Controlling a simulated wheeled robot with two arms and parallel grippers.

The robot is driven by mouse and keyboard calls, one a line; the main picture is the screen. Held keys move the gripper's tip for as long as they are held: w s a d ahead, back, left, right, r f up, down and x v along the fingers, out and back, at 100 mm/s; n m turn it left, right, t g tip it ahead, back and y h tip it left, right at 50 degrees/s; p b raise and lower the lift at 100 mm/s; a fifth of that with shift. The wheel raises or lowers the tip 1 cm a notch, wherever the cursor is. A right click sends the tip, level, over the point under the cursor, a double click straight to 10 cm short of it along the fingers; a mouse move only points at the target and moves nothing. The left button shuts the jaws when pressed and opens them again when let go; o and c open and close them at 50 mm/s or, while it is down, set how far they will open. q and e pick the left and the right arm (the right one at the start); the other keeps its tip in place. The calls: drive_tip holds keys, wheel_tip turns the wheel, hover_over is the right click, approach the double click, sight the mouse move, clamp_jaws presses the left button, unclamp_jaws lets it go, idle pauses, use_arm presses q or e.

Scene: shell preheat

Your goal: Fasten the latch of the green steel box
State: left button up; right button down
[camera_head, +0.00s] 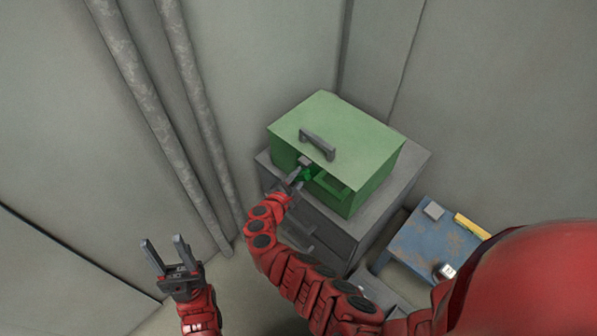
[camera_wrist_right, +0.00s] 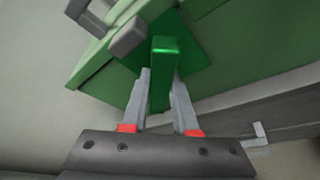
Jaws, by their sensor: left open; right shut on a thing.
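The green steel box (camera_head: 375,190) stands on a grey cabinet, with a grey handle (camera_head: 318,145) on its pale green top. Its latch, a bright green bar (camera_wrist_right: 164,62), stands out at the front; the latch also shows in the head view (camera_head: 306,174). My right gripper (camera_head: 296,178) is at the box front, shut on the latch, with one finger on each side in the wrist view (camera_wrist_right: 160,95). A grey block (camera_wrist_right: 129,36) sits on the lid edge close to the bar. I cannot tell if they touch. My left gripper (camera_head: 164,241) is open and empty, away from the box.
The grey cabinet (camera_head: 408,171) stands close to the walls. A worn blue table (camera_head: 415,245) at the right holds a yellow item (camera_head: 472,226), a grey block (camera_head: 433,210) and a small white item (camera_head: 446,270). Two grey pipes (camera_head: 150,110) run along the left wall.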

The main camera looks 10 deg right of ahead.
drive_tip(key=shift+a+r+n+g+p, duration=0.1)
drive_tip(key=shift+n+g+p, duration=0.25)
drive_tip(key=shift+n+g, duration=0.55)
drive_tip(key=shift+n, duration=0.4)
drive_tip(key=shift+f+n+g+h+b, duration=0.25)
drive_tip(key=shift+n+g+h+b, duration=0.2)
drive_tip(key=shift+n, duration=0.35)
drive_tip(key=shift+n+g+h+b, duration=0.35)
drive_tip(key=shift+n+g+b, duration=0.25)
drive_tip(key=shift+n, duration=0.3)
drive_tip(key=shift+r, duration=0.1)
drive_tip(key=c, duration=0.7)
unclamp_jaws()
drive_tip(key=shift+r, duration=0.15)
